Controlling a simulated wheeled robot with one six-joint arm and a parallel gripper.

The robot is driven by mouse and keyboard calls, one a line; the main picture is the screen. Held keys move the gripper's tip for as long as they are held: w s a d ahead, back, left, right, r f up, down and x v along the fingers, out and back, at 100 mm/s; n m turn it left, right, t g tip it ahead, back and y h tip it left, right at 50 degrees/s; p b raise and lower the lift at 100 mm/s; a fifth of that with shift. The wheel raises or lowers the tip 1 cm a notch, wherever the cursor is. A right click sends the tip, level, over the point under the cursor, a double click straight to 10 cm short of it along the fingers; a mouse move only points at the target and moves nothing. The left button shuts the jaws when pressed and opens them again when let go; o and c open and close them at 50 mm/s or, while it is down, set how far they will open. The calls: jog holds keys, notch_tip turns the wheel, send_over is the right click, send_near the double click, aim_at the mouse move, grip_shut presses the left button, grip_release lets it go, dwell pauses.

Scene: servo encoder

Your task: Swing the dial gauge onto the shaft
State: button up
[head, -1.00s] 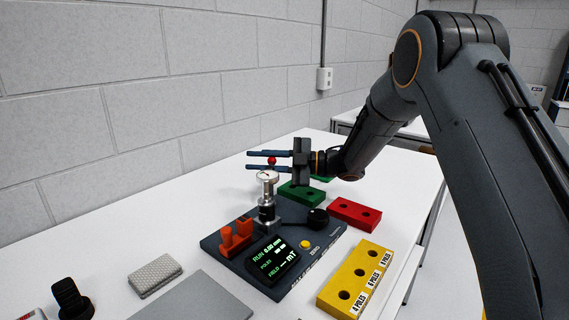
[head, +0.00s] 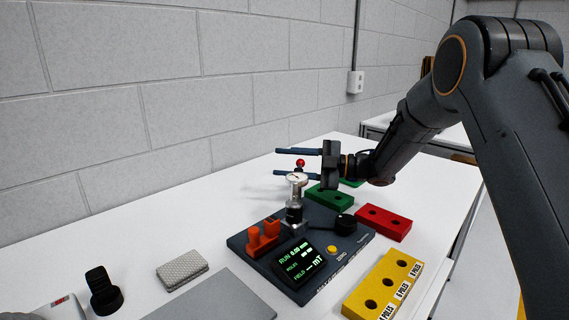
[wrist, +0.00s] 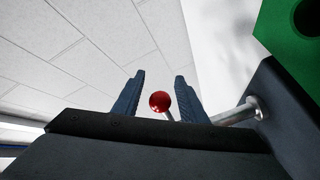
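The dial gauge (head: 296,179) has a round white face and stands over a silver and black upright on the dark encoder base (head: 350,246). A red ball knob (head: 300,163) shows just above the gauge; it also shows in the wrist view (wrist: 159,101). My gripper (head: 295,162) is open, with one finger above and one below the red knob in the head view. In the wrist view the knob sits between the two separated fingers (wrist: 158,92), with gaps on both sides. A metal rod (wrist: 236,113) shows at right. I cannot clearly make out the shaft.
The base carries a lit display (head: 296,264), an orange bracket (head: 263,239), a black knob (head: 345,224) and a yellow button (head: 332,250). Green (head: 330,198), red (head: 383,222) and yellow (head: 385,285) blocks lie around it. A wall stands behind.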

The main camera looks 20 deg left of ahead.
jog(key=d+b, duration=0.1)
jog(key=d, duration=0.6)
jog(key=shift+w+d, duration=0.35)
jog(key=shift+w, duration=0.1)
